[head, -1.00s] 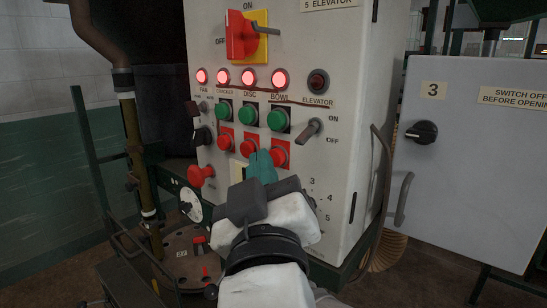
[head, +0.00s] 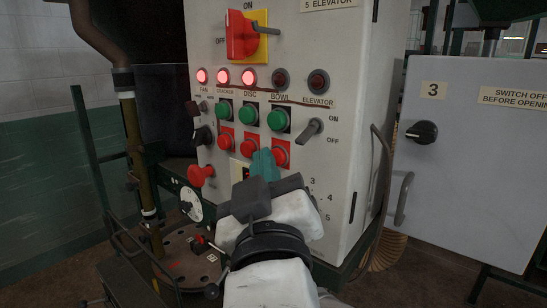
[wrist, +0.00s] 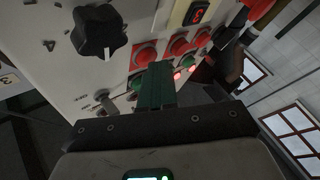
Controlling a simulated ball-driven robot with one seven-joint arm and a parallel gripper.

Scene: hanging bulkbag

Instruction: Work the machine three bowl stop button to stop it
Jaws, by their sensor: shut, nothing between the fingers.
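The bowl stop button is the red button (head: 282,157) under the green one in the BOWL column of the grey control panel (head: 338,75). The lamp above that column (head: 280,80) is dark. My gripper (head: 262,154) is shut and empty, its teal fingers just left of this button and partly over its edge. In the wrist view the gripper (wrist: 158,68) points at the panel beside the red bowl button (wrist: 145,55). I cannot tell whether the fingertips touch it.
Fan, cracker and disc lamps (head: 224,77) are lit; the elevator lamp (head: 318,81) is dark. Other red buttons (head: 248,147) sit left of my fingers. An elevator switch (head: 310,131) sticks out at right. A red mushroom button (head: 201,175) stands at lower left.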

